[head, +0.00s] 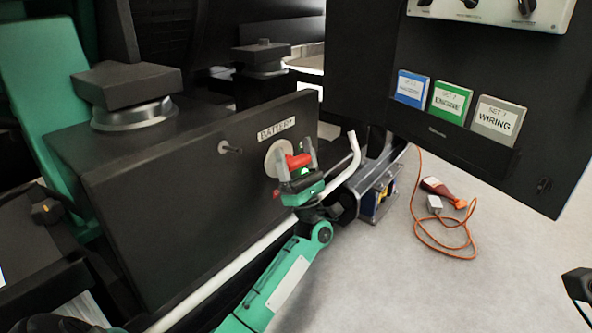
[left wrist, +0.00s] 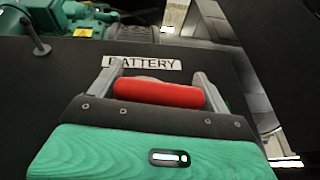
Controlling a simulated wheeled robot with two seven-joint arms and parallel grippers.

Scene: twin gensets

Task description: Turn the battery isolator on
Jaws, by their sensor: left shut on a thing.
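The battery isolator has a red handle (head: 297,161) on a round pale plate (head: 277,158), fixed to a dark panel below a label reading BATTERY (head: 276,130). My left gripper (head: 296,158) is at the handle, its two grey fingers on either side of it, shut on it. In the left wrist view the red handle (left wrist: 158,94) lies crosswise between the fingers, and the BATTERY label (left wrist: 141,63) shows just beyond. Most of the round plate is hidden there by the handle and gripper. My right gripper is not clearly in view.
A white rail (head: 335,168) bends up just right of the left gripper. A dark panel with folders (head: 445,100) hangs at the upper right. An orange cable (head: 440,238) and a dark red bottle (head: 440,189) lie on the floor. A small lever (head: 231,148) sticks out left of the isolator.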

